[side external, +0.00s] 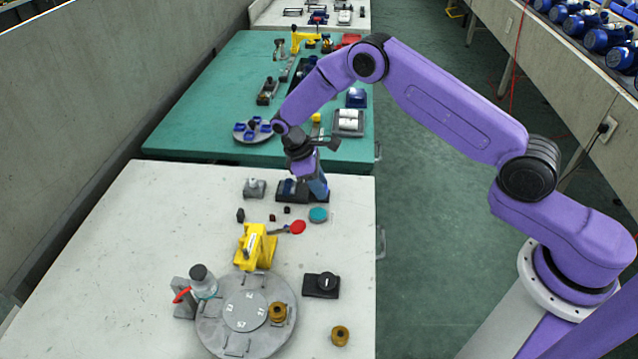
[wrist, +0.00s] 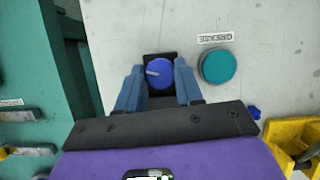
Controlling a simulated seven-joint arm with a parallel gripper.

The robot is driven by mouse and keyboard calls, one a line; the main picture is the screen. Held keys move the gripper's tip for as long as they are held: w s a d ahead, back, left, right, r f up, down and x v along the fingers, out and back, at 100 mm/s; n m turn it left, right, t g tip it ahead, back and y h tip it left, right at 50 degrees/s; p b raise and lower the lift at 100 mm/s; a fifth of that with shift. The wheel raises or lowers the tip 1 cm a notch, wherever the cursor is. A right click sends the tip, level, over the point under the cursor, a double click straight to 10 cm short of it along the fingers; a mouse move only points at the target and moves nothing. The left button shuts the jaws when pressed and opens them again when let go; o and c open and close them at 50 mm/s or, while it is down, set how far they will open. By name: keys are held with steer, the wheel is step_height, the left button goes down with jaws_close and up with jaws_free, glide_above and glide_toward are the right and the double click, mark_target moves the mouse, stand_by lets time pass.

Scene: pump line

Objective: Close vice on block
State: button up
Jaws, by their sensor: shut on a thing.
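My gripper (side external: 303,190) is low over the far right part of the white table. In the wrist view its two blue fingers stand on either side of a blue round knob (wrist: 159,75) with a pale bar on it, and the gripper is shut on it. The knob sits at a small black base (wrist: 158,56). In the side view a dark fixture (side external: 287,190) stands at the fingers, partly hidden by them. I cannot make out a block or vice jaws there. A small grey fixture (side external: 255,188) stands apart to its left.
A teal disc (wrist: 218,66) by a GREASE label is close to the gripper. A red disc (side external: 298,227), a yellow fixture (side external: 255,246) and a grey turntable (side external: 210,325) stand nearer the front. A green table (side external: 190,125) lies behind. The left of the white table is clear.

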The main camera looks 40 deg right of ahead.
steer(key=o, duration=1)
steer(key=shift+r, duration=0.1)
steer(key=v, duration=1.7)
steer(key=shift+w+a+r, duration=0.1)
steer(key=shift+w, duration=0.05)
